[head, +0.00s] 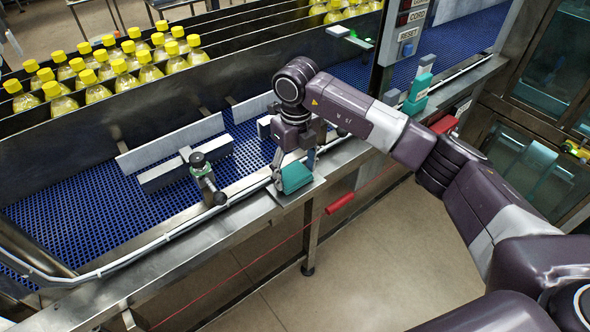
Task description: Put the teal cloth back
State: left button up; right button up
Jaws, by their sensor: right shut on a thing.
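The teal cloth (297,178) is a small folded pad at the front edge of the conveyor frame, over a small steel plate. My right gripper (291,172) points down from above and is shut on the cloth. The fingers hide part of its back and left side. I cannot tell whether the cloth rests on the plate or hangs just above it. My left gripper is not in view.
A blue conveyor belt (75,222) runs behind, with grey guide plates and a clamp post (197,160) left of my gripper. Yellow-capped bottles (118,66) fill the back lane. A teal object (418,88) stands farther right.

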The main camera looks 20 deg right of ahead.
aim_at(295, 176)
jog(key=shift+f, duration=0.2)
jog(key=o, duration=1.5)
jog(key=shift+r, duration=0.1)
jog(key=shift+o, duration=0.2)
jog(key=shift+r, duration=0.25)
notch_tip(295, 176, up, 12)
jog(key=b, duration=0.4)
jog(key=shift+s+b, duration=0.2)
jog(key=shift+b, duration=0.15)
jog(key=shift+f, duration=0.1)
